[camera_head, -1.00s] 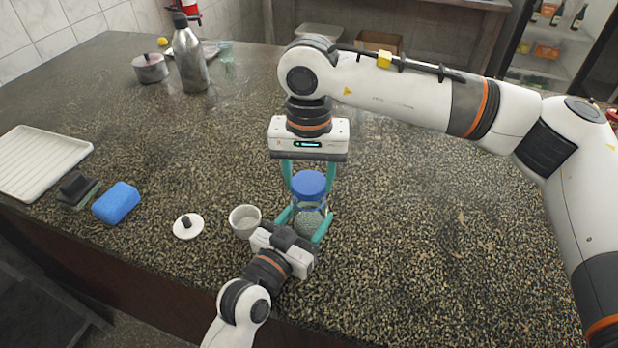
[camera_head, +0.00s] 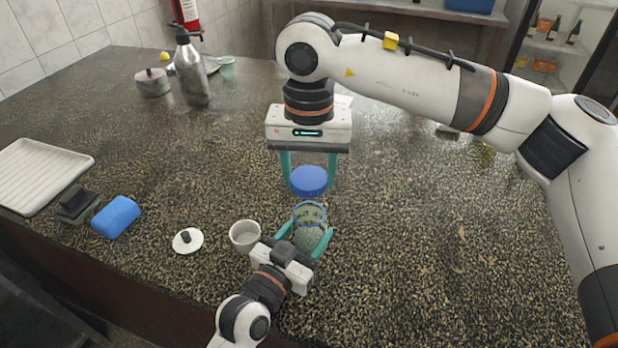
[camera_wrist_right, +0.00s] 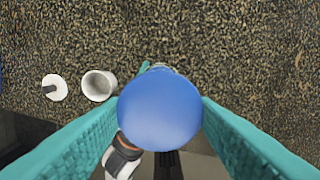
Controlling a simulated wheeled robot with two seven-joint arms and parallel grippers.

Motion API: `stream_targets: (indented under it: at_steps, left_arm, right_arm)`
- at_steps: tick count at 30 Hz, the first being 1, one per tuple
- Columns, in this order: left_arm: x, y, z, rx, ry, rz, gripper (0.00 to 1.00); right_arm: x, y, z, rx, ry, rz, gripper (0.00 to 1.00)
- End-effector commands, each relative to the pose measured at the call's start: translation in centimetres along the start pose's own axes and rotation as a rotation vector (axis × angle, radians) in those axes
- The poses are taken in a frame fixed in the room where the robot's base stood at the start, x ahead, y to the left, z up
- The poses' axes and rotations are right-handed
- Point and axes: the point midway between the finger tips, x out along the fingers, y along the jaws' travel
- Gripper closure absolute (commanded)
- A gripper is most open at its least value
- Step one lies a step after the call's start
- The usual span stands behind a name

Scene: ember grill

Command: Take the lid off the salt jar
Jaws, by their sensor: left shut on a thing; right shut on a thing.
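The blue lid (camera_head: 309,181) is held between the teal fingers of my right gripper (camera_head: 308,178), which is shut on it. The lid is above and apart from the salt jar. In the right wrist view the lid (camera_wrist_right: 160,109) fills the space between the fingers and hides most of the jar. The clear salt jar (camera_head: 310,222) stands open on the counter, with pale grains inside and a blue ring near its rim. My left gripper (camera_head: 305,241) is shut around the jar's lower body from the front.
A small white-grey bowl (camera_head: 245,235) stands just left of the jar. Further left are a white knobbed lid (camera_head: 187,241), a blue sponge (camera_head: 116,217) and a white tray (camera_head: 38,175). A metal bottle (camera_head: 190,70) and pot (camera_head: 152,82) stand at the back left.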

Motion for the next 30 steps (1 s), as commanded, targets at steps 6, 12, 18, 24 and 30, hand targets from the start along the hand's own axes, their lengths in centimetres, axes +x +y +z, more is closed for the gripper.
stream_targets:
  at_steps: [6, 12, 18, 24, 30]
  left_arm:
    - [0.0, 0.0, 0.0, 0.000, -0.001, 0.000, 0.25]
    - [0.0, 0.0, 0.0, 0.000, -0.001, 0.000, 0.17]
    - [-0.4, 0.0, 0.0, 0.001, 0.000, 0.000, 0.17]
    - [-3.6, 0.0, -0.2, 0.001, 0.003, -0.001, 0.17]
    - [-8.0, 0.0, -0.3, 0.001, 0.003, -0.001, 0.17]
  right_arm:
    - [0.1, 0.0, 0.0, 0.000, 0.000, 0.000, 0.75]
    - [0.1, 0.0, 0.0, 0.000, 0.000, 0.000, 0.75]
    - [0.2, 0.0, 0.0, 0.000, 0.000, 0.000, 0.75]
    - [0.6, 0.0, 0.0, 0.000, 0.000, 0.000, 0.75]
    - [1.3, 0.0, 0.0, 0.000, 0.000, 0.000, 0.75]
